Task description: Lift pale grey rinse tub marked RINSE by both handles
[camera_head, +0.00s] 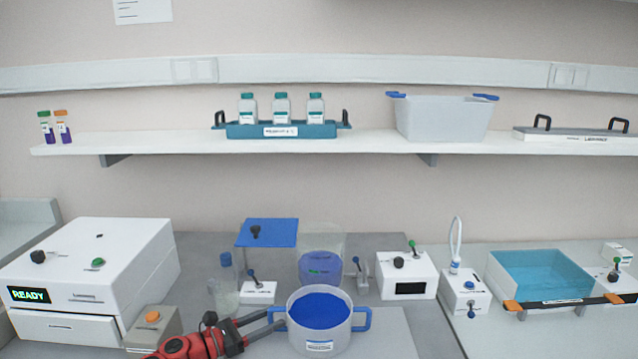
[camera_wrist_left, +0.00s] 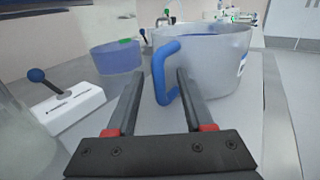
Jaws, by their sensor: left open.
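A round pale grey tub (camera_head: 296,337) with blue contents and blue side handles stands on the grey bench at bottom centre. Its front label is too small to read. Its left handle (camera_head: 272,316) is next to my left gripper (camera_head: 277,320). In the left wrist view the tub (camera_wrist_left: 222,68) fills the upper right, and the blue handle (camera_wrist_left: 160,72) stands between the two open fingers of my left gripper (camera_wrist_left: 158,84). I cannot tell whether a finger touches it. The right handle (camera_head: 366,318) is free. My right gripper is not in view.
A clear vessel with blue liquid (camera_head: 320,268) stands behind the tub. A bottle (camera_head: 225,288) and a small lever box (camera_head: 258,292) are behind my left arm. A white switch box (camera_head: 407,274) stands right. A grey rectangular bin (camera_head: 442,120) with blue handles sits on the shelf.

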